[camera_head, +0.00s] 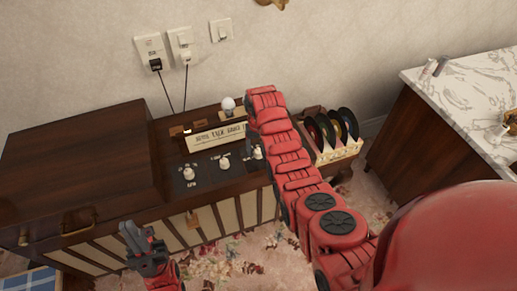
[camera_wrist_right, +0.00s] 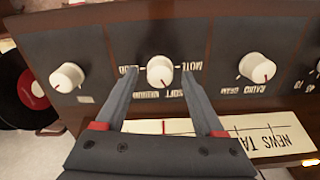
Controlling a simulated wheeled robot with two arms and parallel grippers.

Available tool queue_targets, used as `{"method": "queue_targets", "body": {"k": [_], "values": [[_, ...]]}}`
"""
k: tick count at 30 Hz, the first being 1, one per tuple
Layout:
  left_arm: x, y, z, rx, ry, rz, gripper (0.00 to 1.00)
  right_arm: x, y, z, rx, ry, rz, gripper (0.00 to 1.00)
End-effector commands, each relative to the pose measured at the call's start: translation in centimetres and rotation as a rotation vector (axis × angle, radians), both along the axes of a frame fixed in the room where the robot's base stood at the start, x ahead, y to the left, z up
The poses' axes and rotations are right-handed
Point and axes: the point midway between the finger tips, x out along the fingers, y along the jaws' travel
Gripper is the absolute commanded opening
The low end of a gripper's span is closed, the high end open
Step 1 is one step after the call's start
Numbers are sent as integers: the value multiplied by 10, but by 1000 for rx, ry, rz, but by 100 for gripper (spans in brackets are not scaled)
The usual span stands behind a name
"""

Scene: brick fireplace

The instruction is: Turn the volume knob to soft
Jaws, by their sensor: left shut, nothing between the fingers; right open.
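The volume knob (camera_wrist_right: 160,71) is white, round and set in a dark panel, with upside-down labels around it in the right wrist view, among them MUTE, SOFT and LOUD. A red mark on it points toward the bottom of that view, toward the SOFT and MEDIUM labels. My right gripper (camera_wrist_right: 159,75) is open, one finger on each side of the knob; I cannot tell whether they touch it. The knob also shows in the head view (camera_head: 258,154), beside my right arm, which hides most of that gripper. My left gripper (camera_head: 143,242) is shut and empty, in front of the cabinet.
Other white knobs (camera_wrist_right: 257,67) (camera_wrist_right: 67,77) flank it on the panel. A lettered sign (camera_head: 215,137) stands behind the knobs. A record rack (camera_head: 338,152) is right of the cabinet, and a marble-topped counter (camera_head: 470,90) is farther right. A closed wooden lid (camera_head: 75,160) fills the left.

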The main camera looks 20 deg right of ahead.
Motion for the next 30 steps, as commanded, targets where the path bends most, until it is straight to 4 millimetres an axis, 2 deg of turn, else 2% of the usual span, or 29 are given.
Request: {"method": "queue_targets", "body": {"k": [5, 9, 12, 21, 25, 30], "values": [[0, 0, -5, 0, 0, 0, 0, 1, 0, 20, -1, -5, 0, 70], [0, 0, -12, 0, 0, 0, 0, 2, 0, 52, 0, -10, 0, 70], [0, 0, 25, 0, -1, 0, 0, 0, 0, 87, -1, -1, -1, 70], [0, 0, 85, 0, 0, 0, 0, 0, 0, 148, -1, 0, -1, 70], [0, 0, 100, 0, 0, 0, 0, 0, 1, 164, 0, 0, 1, 70], [0, 0, 104, 0, 0, 0, 0, 0, 0, 169, -1, 0, -1, 70]]}}
